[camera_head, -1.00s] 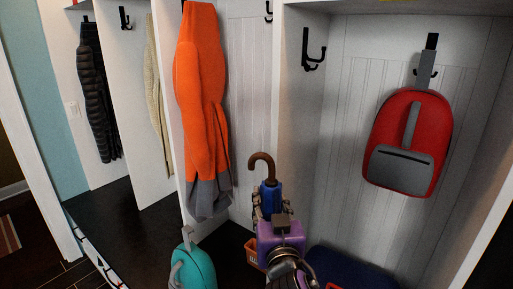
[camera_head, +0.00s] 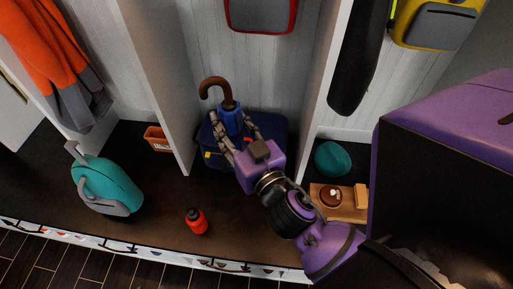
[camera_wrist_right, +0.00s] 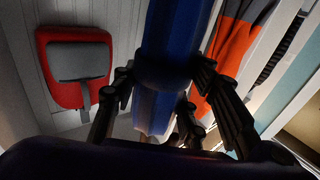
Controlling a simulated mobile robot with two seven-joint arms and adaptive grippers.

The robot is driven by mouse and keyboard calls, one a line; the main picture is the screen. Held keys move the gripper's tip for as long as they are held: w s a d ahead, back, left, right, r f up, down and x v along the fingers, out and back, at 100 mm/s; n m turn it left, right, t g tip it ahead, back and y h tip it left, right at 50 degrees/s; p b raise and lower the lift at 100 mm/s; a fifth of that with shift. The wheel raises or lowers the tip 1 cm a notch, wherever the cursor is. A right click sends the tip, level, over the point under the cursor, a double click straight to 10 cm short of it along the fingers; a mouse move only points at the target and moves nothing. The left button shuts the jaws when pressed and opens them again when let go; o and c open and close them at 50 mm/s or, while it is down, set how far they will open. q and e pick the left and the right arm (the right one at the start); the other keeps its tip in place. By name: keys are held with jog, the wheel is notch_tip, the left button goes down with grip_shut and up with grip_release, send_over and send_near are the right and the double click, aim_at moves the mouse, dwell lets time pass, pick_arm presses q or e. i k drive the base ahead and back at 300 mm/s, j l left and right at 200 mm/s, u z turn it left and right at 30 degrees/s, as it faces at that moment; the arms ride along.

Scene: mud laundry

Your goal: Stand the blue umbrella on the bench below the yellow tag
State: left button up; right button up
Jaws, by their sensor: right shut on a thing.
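The blue umbrella (camera_head: 229,118) with its brown hooked handle is upright, handle up, in the head view. My right gripper (camera_head: 235,132) is shut around it just below the handle. In the right wrist view the blue umbrella (camera_wrist_right: 170,50) runs between the fingers. Its lower end is hidden by the gripper in the head view, so I cannot tell whether it touches anything below. The dark bench (camera_head: 150,225) runs under the cubbies. I cannot make out a yellow tag. My left gripper is out of view.
A navy bag (camera_head: 272,128) lies on the bench behind the gripper. A red bottle (camera_head: 196,222), a teal backpack (camera_head: 105,185) and an orange basket (camera_head: 157,139) stand to the left. A teal hat (camera_head: 333,158) is right of the divider (camera_head: 322,75). A red backpack (camera_wrist_right: 75,70) hangs behind.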

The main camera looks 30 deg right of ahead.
aim_at(261, 229)
jog(key=j+z, duration=0.1)
jog(key=z, duration=0.75)
jog(key=k+j+z, duration=0.1)
jog(key=z, duration=0.35)
jog(key=k+j, duration=0.8)
jog(key=j, duration=0.2)
